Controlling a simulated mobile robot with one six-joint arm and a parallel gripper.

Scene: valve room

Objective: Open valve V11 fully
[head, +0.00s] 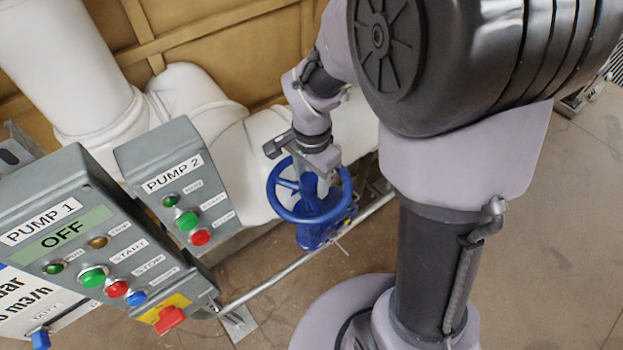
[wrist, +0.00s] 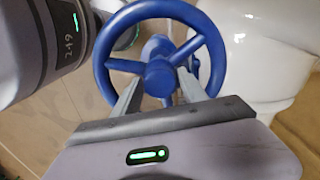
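A blue valve handwheel (head: 272,192) with spokes tops a blue valve body (head: 318,232) on white pipework in the head view. No V11 label is readable on it. My gripper (head: 325,178) is over the wheel, at its far side in that view. In the wrist view the wheel (wrist: 104,68) fills the upper middle, with its hub between and just beyond my fingertips. My gripper (wrist: 160,90) has its two fingers spread apart, reaching across the near part of the rim. Whether they touch the wheel I cannot tell. The near rim is partly hidden by the gripper.
The PUMP 1 box (head: 95,240), its display reading OFF, and the PUMP 2 box (head: 180,185) stand left of the valve. A thin metal rail (head: 290,270) runs low in front of it. White pipes (head: 75,70) lie behind. Open floor (head: 570,220) is at right.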

